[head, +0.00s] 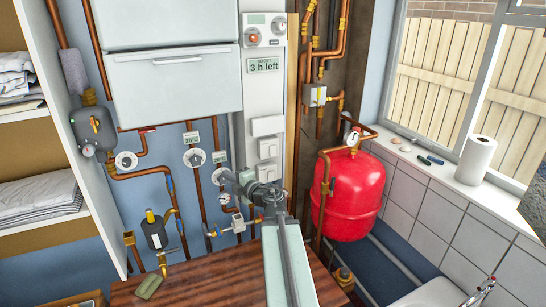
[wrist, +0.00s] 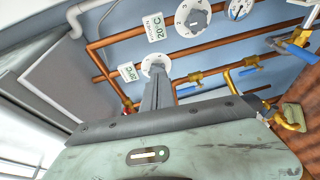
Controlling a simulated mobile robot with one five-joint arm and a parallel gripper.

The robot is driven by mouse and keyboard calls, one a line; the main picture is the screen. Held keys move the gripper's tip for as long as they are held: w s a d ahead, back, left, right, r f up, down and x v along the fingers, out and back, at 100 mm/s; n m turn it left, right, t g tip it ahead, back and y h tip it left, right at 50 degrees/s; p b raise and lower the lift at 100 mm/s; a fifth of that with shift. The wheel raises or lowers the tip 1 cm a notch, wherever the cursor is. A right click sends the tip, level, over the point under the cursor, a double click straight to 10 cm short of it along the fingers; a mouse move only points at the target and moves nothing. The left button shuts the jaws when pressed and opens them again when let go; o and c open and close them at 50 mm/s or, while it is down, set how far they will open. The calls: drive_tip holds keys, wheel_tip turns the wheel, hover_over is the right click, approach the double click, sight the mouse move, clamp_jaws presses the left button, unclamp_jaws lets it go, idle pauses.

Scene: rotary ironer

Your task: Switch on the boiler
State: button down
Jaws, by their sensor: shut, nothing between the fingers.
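The boiler appears to be the large white casing (head: 175,75) at the upper left of the head view. A narrow white panel (head: 264,95) beside it carries two knobs (head: 252,37), a display (head: 263,65) reading "BOOST 3 h left", and white switch plates (head: 267,148) below. Switch positions are too small to tell. My gripper (head: 230,177) is shut and empty, below and left of the switches. In the wrist view, my gripper (wrist: 156,78) overlaps a white dial (wrist: 153,61) on a copper pipe; I cannot tell whether they touch.
Copper pipes, white dials (head: 195,158) and valves surround my gripper. A red tank (head: 350,195) stands to the right. A wooden worktop (head: 180,291) lies below, with a green object (head: 149,286) on it. Shelves (head: 40,235) with folded linen stand left.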

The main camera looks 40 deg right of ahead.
drive_tip(key=s+d+m+h, duration=0.1)
drive_tip(key=s+d+h, duration=0.1)
drive_tip(key=s+d, duration=0.5)
drive_tip(key=s+d+m+g+h, duration=0.1)
drive_tip(key=s+d+m+h, duration=0.1)
drive_tip(key=s+d, duration=0.5)
drive_tip(key=d+h, duration=0.1)
drive_tip(key=d, duration=0.3)
drive_tip(key=shift+d+r+p, duration=0.2)
drive_tip(key=shift+d+p, duration=0.05)
drive_tip(key=shift+p, duration=0.15)
